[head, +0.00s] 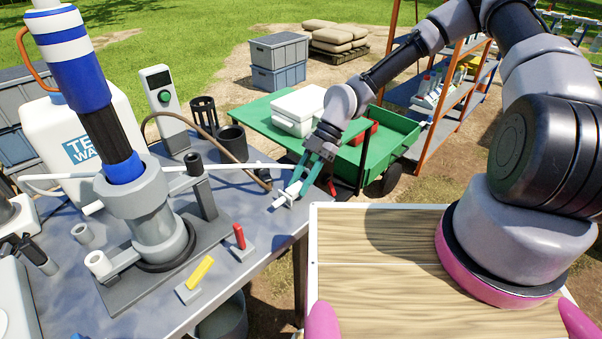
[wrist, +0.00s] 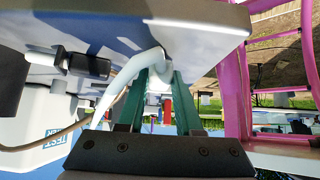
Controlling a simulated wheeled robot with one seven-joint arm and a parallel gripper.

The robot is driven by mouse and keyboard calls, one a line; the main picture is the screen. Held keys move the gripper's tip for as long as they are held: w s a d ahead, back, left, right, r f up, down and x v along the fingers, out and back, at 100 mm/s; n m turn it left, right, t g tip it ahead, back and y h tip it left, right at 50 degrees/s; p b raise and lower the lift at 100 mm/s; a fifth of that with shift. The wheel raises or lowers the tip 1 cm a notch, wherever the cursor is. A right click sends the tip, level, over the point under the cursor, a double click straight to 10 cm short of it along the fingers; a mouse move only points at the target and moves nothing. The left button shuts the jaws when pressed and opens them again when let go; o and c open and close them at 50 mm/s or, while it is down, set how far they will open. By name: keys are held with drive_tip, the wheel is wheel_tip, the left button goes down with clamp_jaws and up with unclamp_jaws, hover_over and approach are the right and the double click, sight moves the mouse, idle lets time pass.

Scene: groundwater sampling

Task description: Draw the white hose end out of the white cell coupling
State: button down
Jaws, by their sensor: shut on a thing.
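My gripper (head: 302,182) has teal fingers and is shut on the white hose end (head: 283,199) at the right edge of the grey table. In the wrist view the pale hose (wrist: 126,72) bends away from between the fingers (wrist: 159,85). In the head view the white hose (head: 240,167) runs left behind the grey cell (head: 150,215). The held end is well apart from the cell. White stubs show on the cell's left side (head: 93,208) and at its base (head: 97,262); I cannot tell which is the white cell coupling.
A blue-banded cylinder (head: 70,60) stands in the cell. A brown hose (head: 168,116) arches behind it. Yellow (head: 200,271) and red (head: 239,237) levers stand in front. A wooden board (head: 380,290) is at the right. A green cart (head: 375,160) stands beyond the table.

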drive_tip(key=shift+f, duration=0.45)
drive_tip(key=c, duration=0.5)
unclamp_jaws()
drive_tip(key=v, duration=1)
drive_tip(key=shift+d+r, duration=0.2)
drive_tip(key=shift+r, duration=0.05)
drive_tip(key=shift+w+d, duration=0.1)
drive_tip(key=shift+w, duration=0.05)
